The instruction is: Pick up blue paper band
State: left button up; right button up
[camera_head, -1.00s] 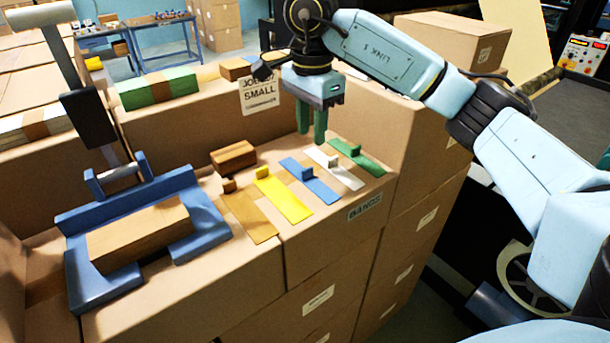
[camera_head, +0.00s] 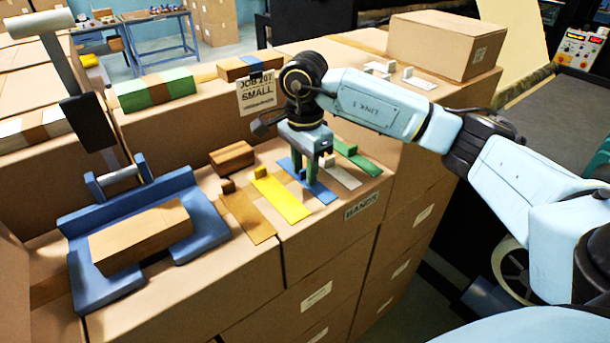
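The blue paper band (camera_head: 322,193) lies flat on the cardboard box top, between the yellow band (camera_head: 281,198) and the white band (camera_head: 342,175). My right gripper (camera_head: 305,178) points down over the blue band. Its two green fingers are apart, one on each side of the band's raised tab, as far as I can see. The tab is mostly hidden by the fingers, and I cannot tell whether they touch it. My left gripper is not in view.
A brown band (camera_head: 247,215) and a green band (camera_head: 359,158) lie in the same row. A small wooden block (camera_head: 232,157) sits behind. A blue press (camera_head: 205,225) holding a brown block (camera_head: 140,238) stands at the left. A sign (camera_head: 257,94) hangs behind the gripper.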

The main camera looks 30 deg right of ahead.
grip_shut()
